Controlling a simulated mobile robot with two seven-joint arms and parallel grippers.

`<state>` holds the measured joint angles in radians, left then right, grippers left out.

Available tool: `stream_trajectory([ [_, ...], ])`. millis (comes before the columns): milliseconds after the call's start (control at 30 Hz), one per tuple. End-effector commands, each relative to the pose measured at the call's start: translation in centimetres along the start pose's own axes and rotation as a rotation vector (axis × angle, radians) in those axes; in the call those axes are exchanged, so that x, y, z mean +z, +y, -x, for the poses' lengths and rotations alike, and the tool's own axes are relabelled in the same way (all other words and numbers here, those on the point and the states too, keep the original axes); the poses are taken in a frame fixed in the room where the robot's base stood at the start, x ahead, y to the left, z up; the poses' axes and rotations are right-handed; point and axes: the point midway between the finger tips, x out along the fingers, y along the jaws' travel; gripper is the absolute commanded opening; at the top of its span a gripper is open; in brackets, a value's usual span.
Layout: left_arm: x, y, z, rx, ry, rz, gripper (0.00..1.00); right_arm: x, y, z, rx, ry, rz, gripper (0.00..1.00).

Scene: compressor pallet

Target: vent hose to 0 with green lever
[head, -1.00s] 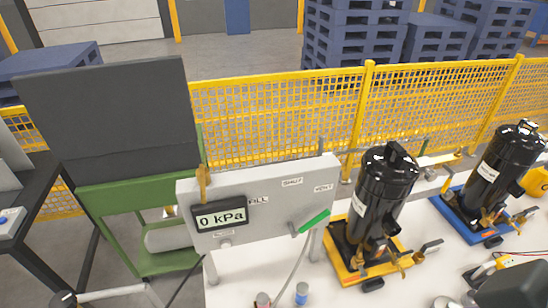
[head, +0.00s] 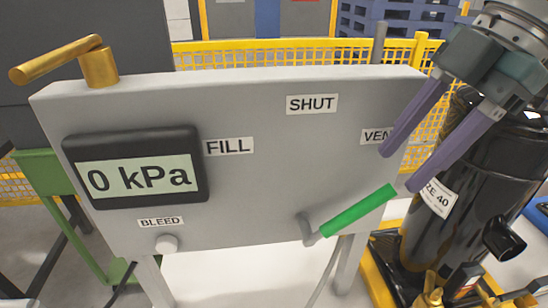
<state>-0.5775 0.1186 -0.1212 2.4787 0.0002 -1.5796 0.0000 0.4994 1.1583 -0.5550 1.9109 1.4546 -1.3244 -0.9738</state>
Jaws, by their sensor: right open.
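A grey panel (head: 260,190) stands in front of me in the head view. Its display (head: 138,178) reads 0 kPa. The green lever (head: 357,211) is at the panel's lower right, tilted up to the right, its tip pointing toward the VENT label (head: 377,136), which is partly covered by my right gripper. A grey hose (head: 324,275) hangs below the lever's pivot. My right gripper (head: 398,170) comes from the upper right. Its two purple fingers are apart and empty, just above and right of the lever's green tip. My left gripper is not in view.
A brass handle (head: 62,60) sits on the panel's top left and a BLEED knob (head: 167,244) at its lower left. A black compressor (head: 478,190) on a yellow base (head: 378,268) stands close on the right. Yellow fencing (head: 250,56) runs behind.

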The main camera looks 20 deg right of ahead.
Motion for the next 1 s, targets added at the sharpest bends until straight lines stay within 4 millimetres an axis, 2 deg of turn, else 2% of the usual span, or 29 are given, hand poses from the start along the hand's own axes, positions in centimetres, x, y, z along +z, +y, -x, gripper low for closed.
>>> stream_trajectory([
  [167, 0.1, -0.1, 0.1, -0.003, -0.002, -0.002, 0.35, 0.0, 0.1, -1.4, -0.001, 0.006, 0.001, 0.52],
  [400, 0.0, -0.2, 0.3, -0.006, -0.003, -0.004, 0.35, -0.1, 0.1, -6.0, -0.002, 0.006, 0.000, 0.52],
  [600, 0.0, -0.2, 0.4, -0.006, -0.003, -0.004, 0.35, 0.0, 0.1, -8.9, 0.000, 0.005, 0.000, 0.52],
  [767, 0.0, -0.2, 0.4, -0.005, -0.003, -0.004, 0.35, 0.0, 0.1, -9.7, 0.001, 0.002, 0.002, 0.52],
  [1000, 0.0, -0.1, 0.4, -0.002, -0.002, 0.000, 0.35, 0.0, 0.1, -9.8, 0.001, 0.002, 0.002, 0.51],
])
